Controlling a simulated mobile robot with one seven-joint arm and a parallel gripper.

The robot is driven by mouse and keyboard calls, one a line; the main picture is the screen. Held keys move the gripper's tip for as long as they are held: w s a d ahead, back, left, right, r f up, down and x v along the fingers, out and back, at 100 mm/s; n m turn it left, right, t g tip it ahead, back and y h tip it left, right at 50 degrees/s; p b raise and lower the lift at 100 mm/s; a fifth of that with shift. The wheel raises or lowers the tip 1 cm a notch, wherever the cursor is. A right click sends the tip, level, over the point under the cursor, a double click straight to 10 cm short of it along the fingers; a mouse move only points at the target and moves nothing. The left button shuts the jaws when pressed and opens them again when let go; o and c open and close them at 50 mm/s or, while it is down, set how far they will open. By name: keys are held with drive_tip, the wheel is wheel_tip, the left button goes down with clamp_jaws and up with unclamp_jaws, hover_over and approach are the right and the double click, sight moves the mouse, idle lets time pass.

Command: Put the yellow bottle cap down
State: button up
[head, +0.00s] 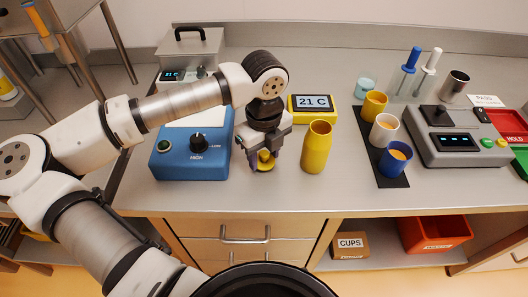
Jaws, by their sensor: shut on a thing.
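The yellow bottle cap (266,158) is between the fingers of my gripper (264,164), which points down near the front of the bench. My gripper is shut on the cap. The cap is low over the grey bench top, and I cannot tell whether it touches it. A tall yellow bottle (316,147) stands upright and apart, just right of my gripper. Its top shows no cap.
A blue device (180,160) with a knob is close on the left. A yellow "21 C" display (313,103) stands behind the bottle. Several cups stand on and near a black mat (368,140) to the right. A grey scale-like device (440,150) is beyond them.

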sight(264, 153)
drive_tip(key=o, duration=1)
drive_tip(key=shift+f, duration=0.1)
drive_tip(key=shift+r+p, duration=0.3)
drive_tip(key=shift+p, duration=0.1)
wheel_tip(264, 153, up, 12)
drive_tip(key=shift+f+b, duration=0.15)
drive_tip(key=shift+b, duration=1)
